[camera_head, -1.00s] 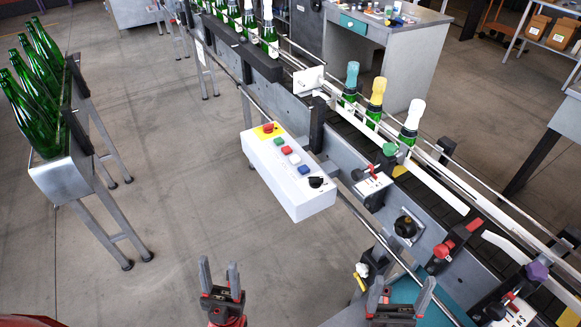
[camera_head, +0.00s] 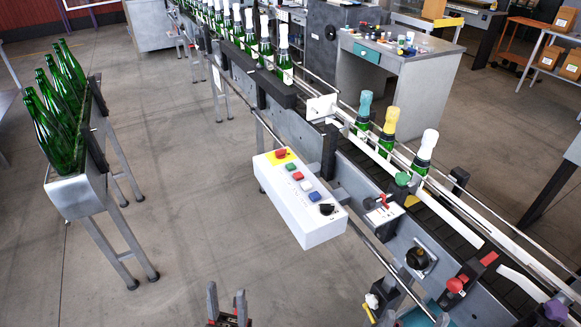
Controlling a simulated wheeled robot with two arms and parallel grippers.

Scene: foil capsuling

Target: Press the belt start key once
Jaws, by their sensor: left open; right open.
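The white control box (camera_head: 301,205) stands beside the conveyor near the centre. Its top carries a red mushroom button (camera_head: 281,154) on a yellow patch, then a green key (camera_head: 290,167), a red key (camera_head: 298,176), a white key (camera_head: 306,186), a blue key (camera_head: 314,197) and a black knob (camera_head: 327,209). I cannot read the labels. My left gripper (camera_head: 227,291) is open and empty, fingers up, below and left of the box and apart from it.
The conveyor (camera_head: 360,180) runs diagonally along the right with capped green bottles (camera_head: 388,132). A rack of green bottles (camera_head: 72,190) stands at left. A black knob (camera_head: 417,258) and red clamp handle (camera_head: 457,284) are on the conveyor's side. The floor left of the box is clear.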

